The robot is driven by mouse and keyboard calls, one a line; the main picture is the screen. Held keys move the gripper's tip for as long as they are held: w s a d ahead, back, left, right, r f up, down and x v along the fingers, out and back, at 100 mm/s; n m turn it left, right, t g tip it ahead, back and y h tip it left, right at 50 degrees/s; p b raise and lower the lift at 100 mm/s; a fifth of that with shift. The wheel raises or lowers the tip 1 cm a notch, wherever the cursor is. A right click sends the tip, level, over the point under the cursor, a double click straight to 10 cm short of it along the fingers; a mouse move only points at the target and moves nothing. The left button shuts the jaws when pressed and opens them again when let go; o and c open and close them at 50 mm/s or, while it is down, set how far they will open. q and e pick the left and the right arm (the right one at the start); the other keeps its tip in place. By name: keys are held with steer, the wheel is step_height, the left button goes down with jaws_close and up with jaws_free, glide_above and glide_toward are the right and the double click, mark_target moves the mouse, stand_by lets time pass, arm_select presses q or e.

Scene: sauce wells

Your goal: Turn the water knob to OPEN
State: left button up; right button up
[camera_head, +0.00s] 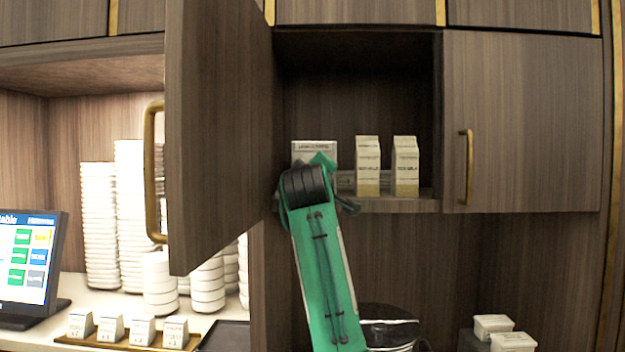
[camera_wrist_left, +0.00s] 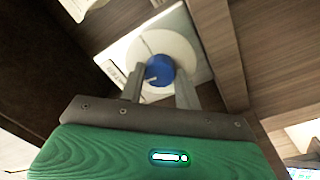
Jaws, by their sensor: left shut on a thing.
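The blue water knob (camera_wrist_left: 160,70) sits on a round white dial on a white plate (camera_wrist_left: 184,33) in the left wrist view. A pale mark on the knob points to the lower left of that picture. The lettering on the plate is too small to read. My left gripper (camera_wrist_left: 161,82) is shut on the knob, one finger on each side of it. In the head view my green left arm reaches up into the open cupboard and hides the knob. The top of a white labelled panel (camera_head: 314,146) shows behind the wrist. My right gripper is not in view.
The open cupboard door (camera_head: 215,135) stands close on the left of my arm. Two cartons (camera_head: 367,165) (camera_head: 405,165) stand on the shelf to the right. Stacked white bowls (camera_head: 131,215), a screen (camera_head: 30,262) and small labelled boxes (camera_head: 142,330) are lower left.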

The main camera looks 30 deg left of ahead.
arm_select(q)
steer(key=shift+n, duration=0.6)
steer(key=o, duration=1)
steer(key=shift+c, duration=0.2)
steer(key=r+b+v, duration=0.1)
steer(key=b+v, duration=0.5)
steer(key=v, duration=0.7)
steer(key=shift+s+d+f, duration=0.3)
steer(key=shift+d+f, duration=0.05)
steer(key=shift+f, duration=0.15)
